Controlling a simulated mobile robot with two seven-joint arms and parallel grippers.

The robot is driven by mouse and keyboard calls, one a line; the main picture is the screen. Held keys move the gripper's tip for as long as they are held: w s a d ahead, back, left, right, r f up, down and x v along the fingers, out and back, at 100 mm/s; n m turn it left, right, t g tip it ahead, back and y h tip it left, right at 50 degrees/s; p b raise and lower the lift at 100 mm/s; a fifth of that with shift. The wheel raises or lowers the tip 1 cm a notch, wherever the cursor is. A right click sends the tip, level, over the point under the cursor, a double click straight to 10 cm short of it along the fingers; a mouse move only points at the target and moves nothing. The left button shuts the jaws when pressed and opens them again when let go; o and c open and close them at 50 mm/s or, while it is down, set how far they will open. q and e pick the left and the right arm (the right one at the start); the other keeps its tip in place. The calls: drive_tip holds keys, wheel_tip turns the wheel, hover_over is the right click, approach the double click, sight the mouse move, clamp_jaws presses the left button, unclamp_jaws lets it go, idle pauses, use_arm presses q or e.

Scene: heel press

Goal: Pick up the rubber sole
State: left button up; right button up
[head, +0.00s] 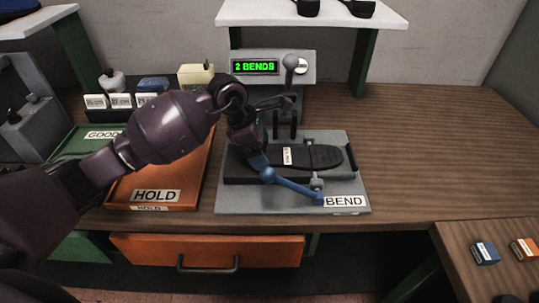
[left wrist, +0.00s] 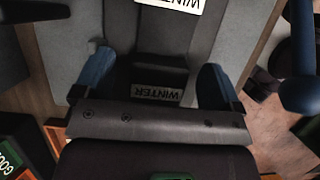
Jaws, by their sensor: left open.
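The black rubber sole (head: 325,157) lies flat along the grey bend fixture (head: 342,184), with a small white label near its left part. My left gripper (head: 260,157) is over the sole's left end, which my arm partly hides. In the left wrist view, my left gripper's blue fingers (left wrist: 155,78) are apart, one on each side of the dark sole (left wrist: 162,45). A tag reading WINTER (left wrist: 158,93) lies between them, and another WINTER label shows at the top edge. I cannot tell whether the fingers touch the sole. My right gripper is not in view.
A blue lever (head: 295,188) crosses the fixture's front and shows close on the right in the wrist view. Behind stands a panel reading 2 BENDS (head: 255,67). An orange HOLD tray (head: 190,185) and green GOOD tray (head: 75,146) are left. The table is clear at right.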

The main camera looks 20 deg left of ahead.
use_arm(q)
drive_tip(key=shift+d+f, duration=0.1)
drive_tip(key=shift+f, duration=0.2)
drive_tip(key=c, duration=1)
drive_tip(key=shift+c, duration=0.2)
